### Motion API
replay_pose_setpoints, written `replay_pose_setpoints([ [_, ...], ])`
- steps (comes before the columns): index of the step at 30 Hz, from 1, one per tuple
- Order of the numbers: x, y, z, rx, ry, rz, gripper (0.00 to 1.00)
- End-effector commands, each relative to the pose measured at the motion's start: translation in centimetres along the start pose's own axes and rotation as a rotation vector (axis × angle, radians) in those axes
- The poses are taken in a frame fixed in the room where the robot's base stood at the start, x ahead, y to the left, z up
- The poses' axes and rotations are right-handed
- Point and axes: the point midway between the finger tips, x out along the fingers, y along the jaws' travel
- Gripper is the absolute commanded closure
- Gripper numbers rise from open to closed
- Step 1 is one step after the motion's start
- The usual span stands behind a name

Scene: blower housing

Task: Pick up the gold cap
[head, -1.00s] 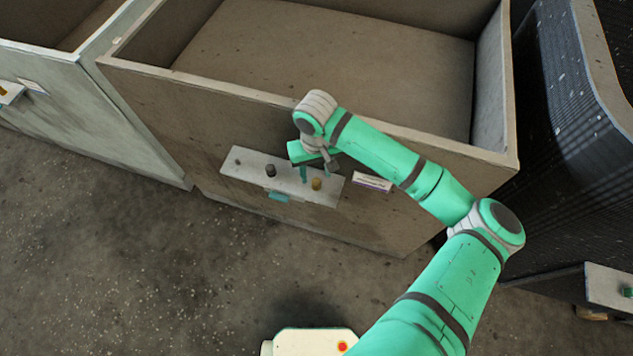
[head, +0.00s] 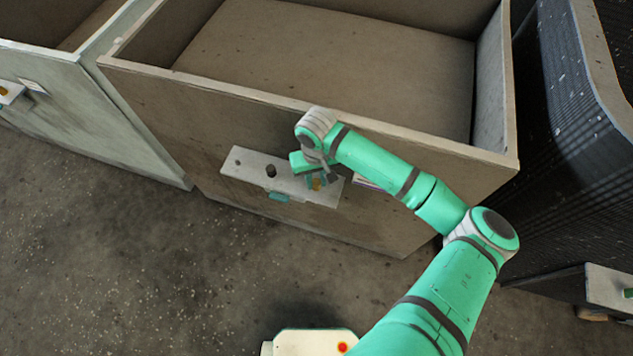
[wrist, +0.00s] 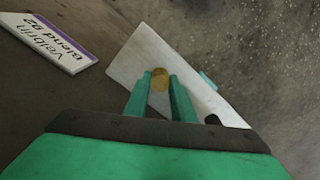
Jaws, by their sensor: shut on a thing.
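The gold cap (wrist: 159,77) sits at one end of a light grey shelf plate (wrist: 132,60) on the front of the large housing. In the wrist view it lies between the tips of my two green fingers. My gripper (wrist: 160,88) is shut on the gold cap. In the head view my gripper (head: 317,183) reaches down to the plate's right end, and the fingers partly hide the gold cap (head: 317,185). I cannot tell whether the cap still touches the plate.
A dark cap (head: 271,171) stands mid-plate, with a small dark spot left of it. A teal tab (head: 279,197) is on the plate's front edge. A label (wrist: 50,38) is beside the plate. The open-topped housing's wall (head: 200,120) rises behind.

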Motion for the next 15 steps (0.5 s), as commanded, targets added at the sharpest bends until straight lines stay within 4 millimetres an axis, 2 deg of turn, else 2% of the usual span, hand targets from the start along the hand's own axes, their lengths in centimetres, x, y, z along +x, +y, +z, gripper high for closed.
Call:
replay_pose_setpoints([
  [8,-0.6,0.0,-0.1,0.000,0.002,0.000,0.99],
  [15,-3.5,0.0,0.1,0.000,0.002,0.001,0.99],
])
